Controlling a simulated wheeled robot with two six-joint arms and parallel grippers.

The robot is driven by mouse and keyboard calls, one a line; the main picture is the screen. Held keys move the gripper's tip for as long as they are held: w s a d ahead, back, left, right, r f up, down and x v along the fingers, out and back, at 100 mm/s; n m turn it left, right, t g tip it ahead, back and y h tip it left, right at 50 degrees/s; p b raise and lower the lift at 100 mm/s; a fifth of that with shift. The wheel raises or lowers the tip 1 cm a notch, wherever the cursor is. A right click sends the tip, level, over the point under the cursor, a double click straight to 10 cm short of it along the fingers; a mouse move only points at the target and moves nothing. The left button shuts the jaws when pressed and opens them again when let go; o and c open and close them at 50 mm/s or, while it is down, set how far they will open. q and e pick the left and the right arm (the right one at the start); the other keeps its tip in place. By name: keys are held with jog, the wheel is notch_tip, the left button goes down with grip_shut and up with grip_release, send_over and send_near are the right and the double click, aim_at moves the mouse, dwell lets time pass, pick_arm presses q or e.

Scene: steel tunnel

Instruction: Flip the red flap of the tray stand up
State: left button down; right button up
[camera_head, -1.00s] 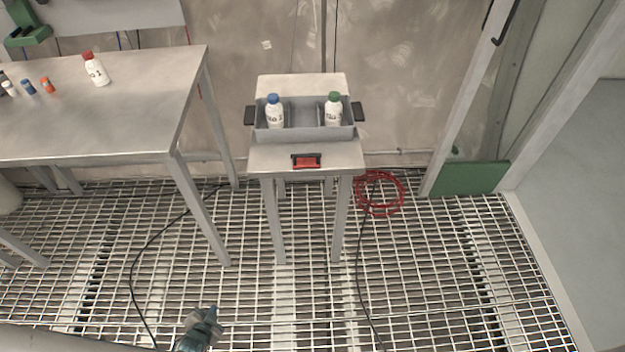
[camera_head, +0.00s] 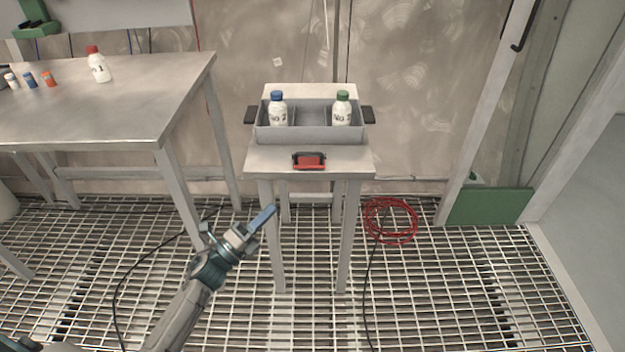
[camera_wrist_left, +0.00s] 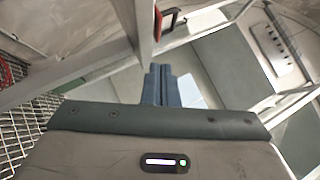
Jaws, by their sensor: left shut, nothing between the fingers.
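The tray stand (camera_head: 262,157) is a small metal table against the wall. Its red flap (camera_head: 309,162) sits at the front edge of the top, with a dark bar along its upper side; it also shows in the left wrist view (camera_wrist_left: 167,20). My right gripper is not in view.
The tray holds a blue-capped bottle (camera_head: 278,110) and a green-capped bottle (camera_head: 342,109). A larger steel table (camera_head: 120,110) with a red-capped bottle (camera_head: 98,66) stands at left. A red coil (camera_head: 390,220) lies right of the stand. The grating in front is mostly free.

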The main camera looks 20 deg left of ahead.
aim_at(301, 167)
pick_arm(q)
jog(key=shift+s+d+r+m+h, duration=0.1)
jog(key=shift+d+r+m+h, duration=0.55)
jog(key=shift+m, duration=0.15)
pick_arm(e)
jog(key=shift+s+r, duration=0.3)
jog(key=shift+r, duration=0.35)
pick_arm(q)
jog(key=p+x, duration=0.1)
jog(key=x, duration=0.3)
jog(key=a+x, duration=0.1)
jog(key=x, duration=0.3)
jog(key=p+x, duration=0.1)
jog(key=x, duration=0.2)
jog(key=shift+w+r+p, duration=0.35)
jog(key=shift+w+r, duration=0.05)
jog(key=shift+w, duration=0.25)
jog(key=shift+w+a+r, duration=0.25)
jog(key=shift+w+r, duration=0.05)
jog(key=shift+w, duration=0.35)
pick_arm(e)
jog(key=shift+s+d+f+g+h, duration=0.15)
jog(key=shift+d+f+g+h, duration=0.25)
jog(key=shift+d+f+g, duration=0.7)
pick_arm(q)
jog(key=shift+r, duration=0.1)
